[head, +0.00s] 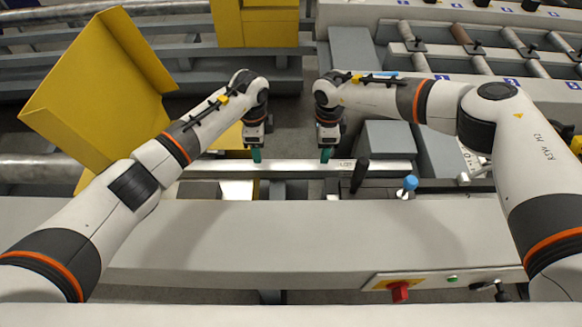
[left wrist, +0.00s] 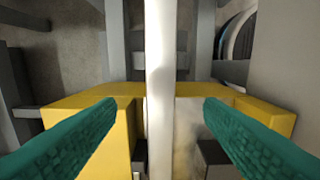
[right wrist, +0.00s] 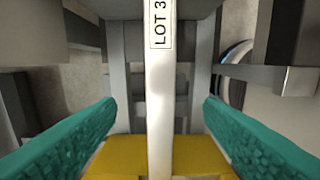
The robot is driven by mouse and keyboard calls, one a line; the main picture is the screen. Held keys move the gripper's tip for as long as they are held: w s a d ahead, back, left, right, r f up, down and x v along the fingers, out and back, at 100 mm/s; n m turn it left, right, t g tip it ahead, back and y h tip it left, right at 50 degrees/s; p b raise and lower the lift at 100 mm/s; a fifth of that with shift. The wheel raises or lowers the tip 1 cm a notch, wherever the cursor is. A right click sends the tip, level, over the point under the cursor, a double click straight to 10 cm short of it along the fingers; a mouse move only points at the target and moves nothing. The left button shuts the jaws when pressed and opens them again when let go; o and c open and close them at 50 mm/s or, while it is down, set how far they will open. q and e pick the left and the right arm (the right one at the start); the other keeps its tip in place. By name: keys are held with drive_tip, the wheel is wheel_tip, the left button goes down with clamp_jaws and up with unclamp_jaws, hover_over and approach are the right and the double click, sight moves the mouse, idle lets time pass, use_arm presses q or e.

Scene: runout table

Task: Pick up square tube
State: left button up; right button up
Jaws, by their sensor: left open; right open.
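The square tube (head: 290,166) is a long, pale metal bar lying left to right behind the grey table's front panel in the head view. My left gripper (head: 256,156) is open over its middle-left part. My right gripper (head: 326,156) is open over it farther right. In the left wrist view the tube (left wrist: 159,90) runs between the spread green fingers without touching either. In the right wrist view the tube (right wrist: 160,110) also runs between the open green fingers, with a "LOT 3" label (right wrist: 160,22) on it.
A yellow panel (head: 95,85) stands at the left. A black handle (head: 359,176) and a blue knob (head: 410,183) stand near the tube's right part. A red switch (head: 400,291) is on the front panel. A grey runout table (head: 230,230) lies in front.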

sight(261, 165)
use_arm(q)
wheel_tip(261, 165, down, 10)
drive_tip(key=shift+r, duration=0.1)
use_arm(e)
wheel_tip(261, 165, down, 10)
drive_tip(key=shift+r, duration=0.1)
use_arm(q)
drive_tip(key=shift+c, duration=0.2)
use_arm(e)
drive_tip(key=shift+c, duration=0.2)
use_arm(q)
clamp_jaws()
use_arm(e)
clamp_jaws()
